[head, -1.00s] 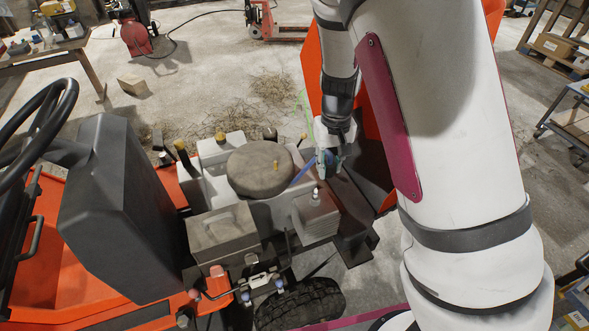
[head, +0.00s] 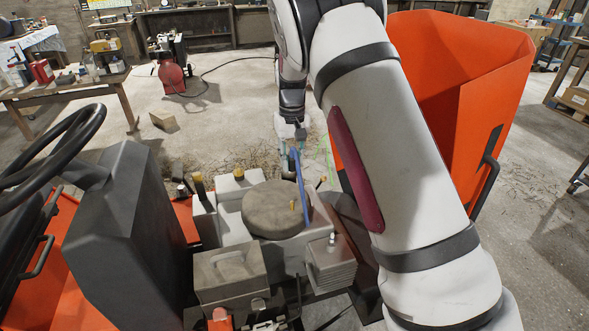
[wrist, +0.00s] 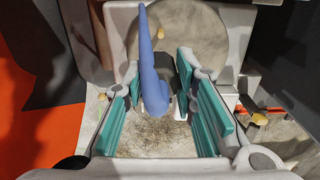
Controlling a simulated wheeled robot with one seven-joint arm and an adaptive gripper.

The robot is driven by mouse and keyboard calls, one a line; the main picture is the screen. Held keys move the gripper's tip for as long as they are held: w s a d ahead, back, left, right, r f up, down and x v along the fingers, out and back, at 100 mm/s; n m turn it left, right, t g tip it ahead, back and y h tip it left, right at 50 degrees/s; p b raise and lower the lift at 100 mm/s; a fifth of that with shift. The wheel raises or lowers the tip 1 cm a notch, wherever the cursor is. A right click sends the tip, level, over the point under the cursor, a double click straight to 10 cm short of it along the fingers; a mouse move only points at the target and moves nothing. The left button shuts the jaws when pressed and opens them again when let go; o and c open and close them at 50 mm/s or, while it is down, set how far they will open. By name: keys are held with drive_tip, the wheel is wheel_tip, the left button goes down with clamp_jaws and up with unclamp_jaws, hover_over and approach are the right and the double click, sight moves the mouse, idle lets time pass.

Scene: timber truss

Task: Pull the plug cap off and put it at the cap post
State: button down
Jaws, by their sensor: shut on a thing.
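The plug cap (wrist: 155,95), blue with a tapering blue lead, is between the teal pads of my gripper (head: 291,158). My gripper is shut on it above the far side of the engine, beyond the round cover (head: 270,209). In the head view the blue lead (head: 303,190) runs from the fingers down past the cover's right edge. The white-tipped spark plug (head: 333,239) stands bare on the finned block, apart from the cap. Several yellow-tipped posts stand around the engine; I cannot tell which is the cap post.
A steering wheel (head: 57,150) and dark console (head: 125,215) are at left. A tall orange panel (head: 450,85) stands at right. A grey box with a handle (head: 230,273) is in front of the cover. Open floor lies beyond the engine.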

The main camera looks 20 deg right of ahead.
drive_tip(key=shift+a, duration=0.1)
idle(0.3)
drive_tip(key=b, duration=0.5)
hover_over(292, 202)
drive_tip(key=shift+f, duration=5.9)
drive_tip(key=shift+f, duration=0.15)
drive_tip(key=shift+f+b, duration=0.3)
drive_tip(key=shift+f, duration=0.05)
drive_tip(key=shift+f+b, duration=0.3)
drive_tip(key=shift+f, duration=0.4)
drive_tip(key=shift+f, duration=0.3)
drive_tip(key=shift+f+b, duration=0.5)
drive_tip(key=shift+f, duration=0.2)
